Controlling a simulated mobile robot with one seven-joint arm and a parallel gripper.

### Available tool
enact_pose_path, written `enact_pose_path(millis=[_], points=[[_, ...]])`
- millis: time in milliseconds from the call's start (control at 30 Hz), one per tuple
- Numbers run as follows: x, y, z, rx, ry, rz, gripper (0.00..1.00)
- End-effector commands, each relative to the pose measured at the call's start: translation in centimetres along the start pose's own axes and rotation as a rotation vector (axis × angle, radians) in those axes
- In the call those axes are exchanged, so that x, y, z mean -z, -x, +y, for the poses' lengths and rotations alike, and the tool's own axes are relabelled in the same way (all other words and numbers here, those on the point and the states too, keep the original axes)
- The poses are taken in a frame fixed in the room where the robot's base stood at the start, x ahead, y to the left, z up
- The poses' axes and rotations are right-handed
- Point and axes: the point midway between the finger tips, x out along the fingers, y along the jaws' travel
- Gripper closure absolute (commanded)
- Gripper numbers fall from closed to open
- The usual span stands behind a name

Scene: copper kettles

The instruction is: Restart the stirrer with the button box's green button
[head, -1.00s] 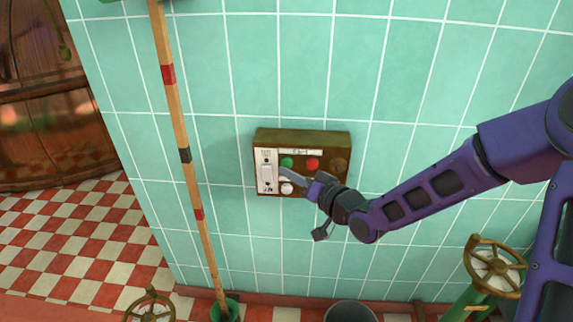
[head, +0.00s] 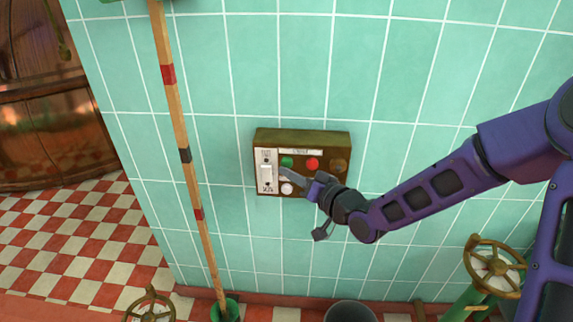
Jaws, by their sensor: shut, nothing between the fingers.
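The button box (head: 330,180) is a brown box fixed to the tiled wall, with a white switch panel (head: 267,171) on its left. The green button (head: 287,162) is at its upper left, beside a red button (head: 312,164). A white button (head: 287,188) sits below the green one. My gripper (head: 287,173) is shut and empty. I cannot tell whether the tip touches the green button. The stirrer is not identifiable in view.
A wooden pole (head: 184,150) with red and black bands stands left of the box. A brass handwheel (head: 495,264) on a green pipe is at lower right, another (head: 150,307) at lower left. A dark bucket (head: 350,312) stands below. The wall around the box is bare.

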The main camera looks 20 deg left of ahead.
Motion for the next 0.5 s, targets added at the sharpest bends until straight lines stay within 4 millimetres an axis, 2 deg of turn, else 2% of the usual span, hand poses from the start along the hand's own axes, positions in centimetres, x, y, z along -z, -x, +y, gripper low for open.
enact_pose_path(millis=[500], points=[[0.3, -0.48, 0.35, 0.0, -0.001, -0.001, 1.0]])
